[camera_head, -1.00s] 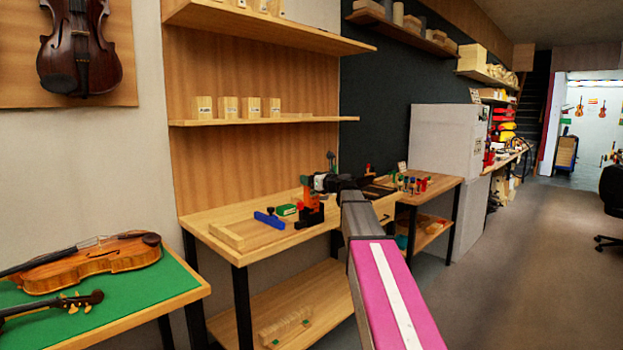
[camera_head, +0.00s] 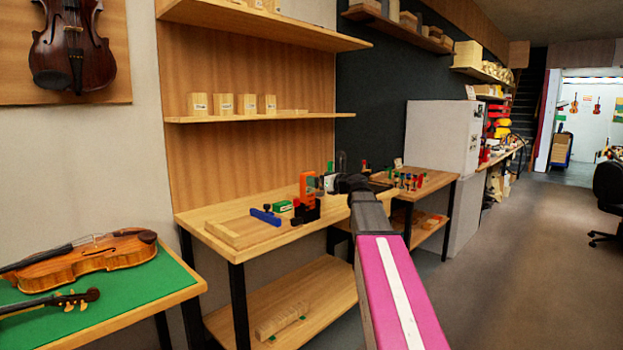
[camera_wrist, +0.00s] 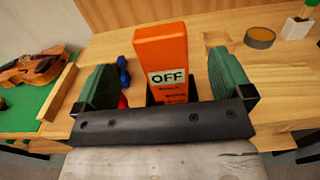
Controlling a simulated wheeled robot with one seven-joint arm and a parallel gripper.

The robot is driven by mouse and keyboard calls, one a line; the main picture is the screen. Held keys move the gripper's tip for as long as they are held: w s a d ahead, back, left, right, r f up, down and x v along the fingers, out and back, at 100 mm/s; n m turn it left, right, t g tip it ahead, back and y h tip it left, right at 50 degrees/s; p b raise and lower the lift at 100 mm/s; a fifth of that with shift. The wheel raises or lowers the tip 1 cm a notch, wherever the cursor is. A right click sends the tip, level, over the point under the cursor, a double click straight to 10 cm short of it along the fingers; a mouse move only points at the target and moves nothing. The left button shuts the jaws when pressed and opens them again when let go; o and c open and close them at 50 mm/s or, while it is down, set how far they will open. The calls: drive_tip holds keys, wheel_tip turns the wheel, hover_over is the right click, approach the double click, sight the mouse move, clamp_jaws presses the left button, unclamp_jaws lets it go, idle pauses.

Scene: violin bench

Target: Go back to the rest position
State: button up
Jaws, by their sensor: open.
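My gripper (camera_wrist: 160,62) is open in the wrist view, with one green finger pad at each side. An orange block marked "OFF" (camera_wrist: 162,55) stands upright in a dark holder and shows between the pads, with a gap on either side. Nothing is held.
A side bench (camera_head: 440,179) with several small coloured pieces stands beyond my arm. A violin (camera_head: 85,259) lies on a green-topped table at left.

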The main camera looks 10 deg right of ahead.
drive_tip(key=s+a+f+n+g+h, duration=0.3)
drive_tip(key=s+f+n, duration=0.4)
drive_tip(key=f, duration=0.7)
drive_tip(key=s+a+f+n+g+h, duration=0.15)
drive_tip(key=s+f+n+g, duration=0.45)
drive_tip(key=f, duration=0.8)
drive_tip(key=s+f+n+g+h, duration=0.5)
drive_tip(key=s+f+n, duration=1)
drive_tip(key=s+f, duration=0.3)
drive_tip(key=shift+s+d+f+n+g+h, duration=0.3)
drive_tip(key=shift+s+f+n+h, duration=0.1)
drive_tip(key=shift+f+h, duration=0.25)
